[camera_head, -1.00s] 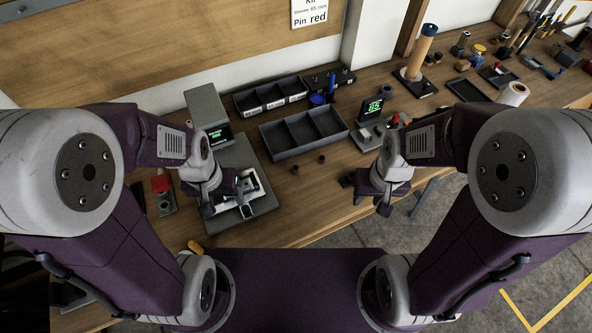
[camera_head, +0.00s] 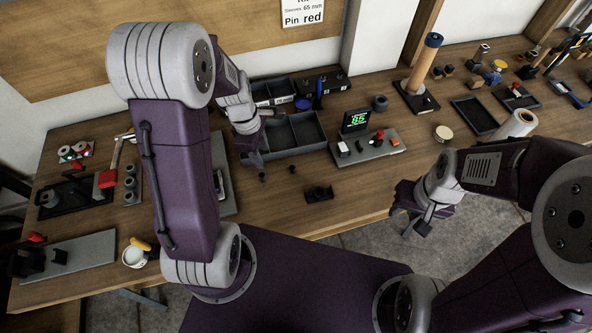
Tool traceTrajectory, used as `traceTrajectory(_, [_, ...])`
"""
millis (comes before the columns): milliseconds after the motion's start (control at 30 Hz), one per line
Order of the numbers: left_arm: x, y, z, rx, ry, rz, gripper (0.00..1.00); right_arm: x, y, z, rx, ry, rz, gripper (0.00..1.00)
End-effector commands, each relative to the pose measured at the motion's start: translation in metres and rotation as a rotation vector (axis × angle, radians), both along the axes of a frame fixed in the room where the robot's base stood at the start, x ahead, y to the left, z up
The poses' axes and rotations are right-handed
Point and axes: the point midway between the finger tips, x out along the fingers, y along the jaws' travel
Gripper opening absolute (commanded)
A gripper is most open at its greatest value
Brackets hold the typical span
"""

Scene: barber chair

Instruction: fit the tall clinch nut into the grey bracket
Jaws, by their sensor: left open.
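My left gripper (camera_head: 252,156) is open above the table, at the front left corner of the divided dark tray. Two small dark cylinders, which look like clinch nuts, stand on the wood: the left nut (camera_head: 262,177) just below the gripper, the right nut (camera_head: 293,169) a little to the right. I cannot tell which is taller. A small dark bracket-like block (camera_head: 319,193) lies in front of them near the table's front edge; it may be the grey bracket. My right gripper (camera_head: 411,221) hangs past the front edge, its fingers too small to read.
The divided tray (camera_head: 318,129) stands behind the nuts. A grey plate (camera_head: 374,152) with a green "85" display (camera_head: 355,120) is to the right. My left arm hides part of another grey plate. Bare wood lies around the dark block.

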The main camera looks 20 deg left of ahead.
Motion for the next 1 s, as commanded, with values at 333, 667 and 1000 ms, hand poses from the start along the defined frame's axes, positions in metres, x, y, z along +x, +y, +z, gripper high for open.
traceTrajectory(333, [-0.009,0.020,-0.025,-0.012,0.050,0.066,0.44,0.000,0.000,-0.002,0.000,0.000,0.000,0.36])
traceTrajectory(667, [-0.008,0.016,-0.059,-0.011,0.049,0.064,0.44,0.000,0.000,-0.007,0.000,0.000,0.000,0.36])
traceTrajectory(1000, [-0.007,0.012,-0.108,-0.011,0.050,0.063,0.44,0.000,0.000,-0.016,0.000,0.000,0.000,0.36])
